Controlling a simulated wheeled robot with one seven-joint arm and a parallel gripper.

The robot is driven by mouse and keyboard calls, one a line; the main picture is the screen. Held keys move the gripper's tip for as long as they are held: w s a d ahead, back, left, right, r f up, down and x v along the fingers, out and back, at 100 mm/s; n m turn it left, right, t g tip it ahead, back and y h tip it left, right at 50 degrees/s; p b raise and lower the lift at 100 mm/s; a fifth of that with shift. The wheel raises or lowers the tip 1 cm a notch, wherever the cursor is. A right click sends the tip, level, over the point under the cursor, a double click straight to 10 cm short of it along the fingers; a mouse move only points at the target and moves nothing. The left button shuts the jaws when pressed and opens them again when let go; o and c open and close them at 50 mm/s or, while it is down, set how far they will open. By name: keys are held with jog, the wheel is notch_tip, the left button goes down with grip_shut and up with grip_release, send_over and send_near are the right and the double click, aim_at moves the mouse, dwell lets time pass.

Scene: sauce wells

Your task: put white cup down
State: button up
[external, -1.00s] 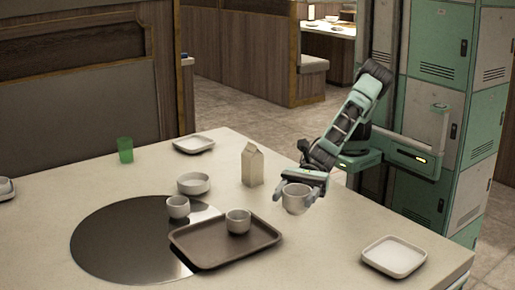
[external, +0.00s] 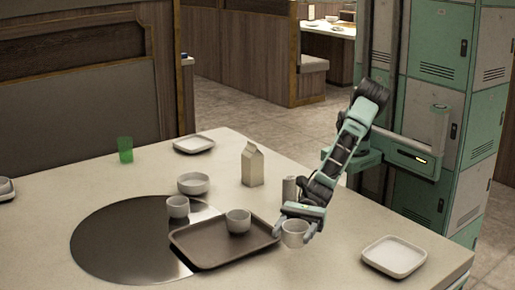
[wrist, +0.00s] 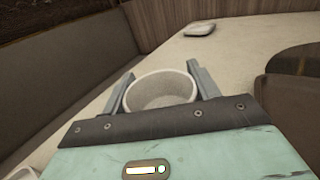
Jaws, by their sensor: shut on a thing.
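The white cup (external: 294,235) is upright between the fingers of my gripper (external: 296,226), just right of the brown tray in the external view. Its bottom is close to the table; I cannot tell whether it touches. In the wrist view my gripper (wrist: 160,85) has one finger on each side of the cup (wrist: 160,92), and the cup's open rim faces up and looks empty.
The brown tray (external: 205,262) holds one cup (external: 238,221). Another cup (external: 178,207), a bowl (external: 193,184) and a carton (external: 252,165) stand beyond it. A grey cylinder (external: 289,190) stands behind my gripper. A square plate (external: 394,257) lies right; table between is clear.

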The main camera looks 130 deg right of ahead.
notch_tip(320, 180, down, 7)
jog(key=shift+r+b, duration=0.1)
jog(key=shift+b, duration=0.3)
jog(key=o, duration=1)
jog(key=shift+f, duration=0.2)
jog(key=shift+r, duration=0.1)
